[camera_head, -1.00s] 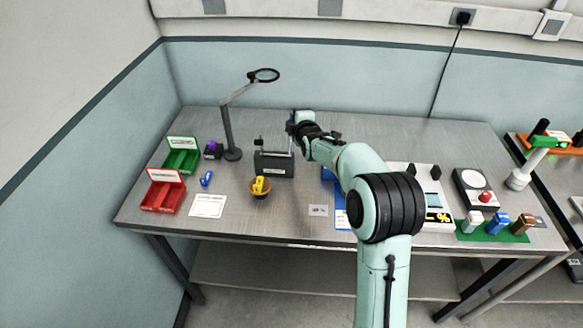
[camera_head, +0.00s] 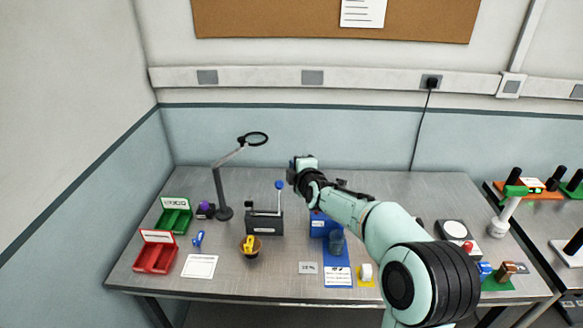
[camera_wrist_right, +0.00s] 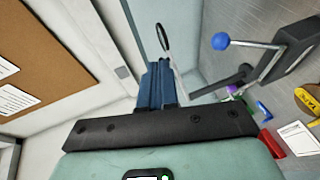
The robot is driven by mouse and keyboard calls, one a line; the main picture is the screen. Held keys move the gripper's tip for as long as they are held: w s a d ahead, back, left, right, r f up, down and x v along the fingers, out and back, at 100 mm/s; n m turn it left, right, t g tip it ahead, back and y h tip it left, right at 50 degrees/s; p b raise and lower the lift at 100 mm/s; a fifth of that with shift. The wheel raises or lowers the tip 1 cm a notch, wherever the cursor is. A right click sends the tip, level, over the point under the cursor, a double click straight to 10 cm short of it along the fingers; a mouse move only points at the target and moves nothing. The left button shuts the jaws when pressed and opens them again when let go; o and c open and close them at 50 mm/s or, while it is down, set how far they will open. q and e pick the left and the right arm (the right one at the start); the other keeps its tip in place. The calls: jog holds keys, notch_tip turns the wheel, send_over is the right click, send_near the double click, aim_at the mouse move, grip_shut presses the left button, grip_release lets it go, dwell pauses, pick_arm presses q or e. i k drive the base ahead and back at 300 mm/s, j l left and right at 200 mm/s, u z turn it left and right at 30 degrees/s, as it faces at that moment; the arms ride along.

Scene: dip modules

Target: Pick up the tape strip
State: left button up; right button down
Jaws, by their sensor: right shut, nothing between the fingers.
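I cannot clearly pick out the tape strip. A white roll-like piece (camera_head: 366,272) sits on a small yellow pad at the front of the table, partly beside my right arm. A yellow piece (camera_head: 249,243) lies in a small brown bowl (camera_head: 250,256) and also shows in the right wrist view (camera_wrist_right: 307,98), with blurred dark letters. My right gripper (camera_head: 294,170) is raised above the back of the table, away from both. Its dark blue fingers (camera_wrist_right: 158,84) are shut and empty. My left gripper is not in view.
A grey device with a blue-knobbed lever (camera_head: 264,222) stands below my right gripper. A magnifier lamp (camera_head: 222,192), green bin (camera_head: 174,220) and red bin (camera_head: 155,257) are at left. A blue box (camera_head: 322,228) is partly behind my arm. A small grey plate (camera_head: 308,268) lies in front.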

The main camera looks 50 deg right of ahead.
aim_at(249, 247)
jog(key=k+l, duration=0.25)
jog(key=k, duration=0.2)
jog(key=k+l, duration=0.2)
jog(key=k, duration=0.3)
jog(key=k+l, duration=0.25)
jog(key=k, duration=0.2)
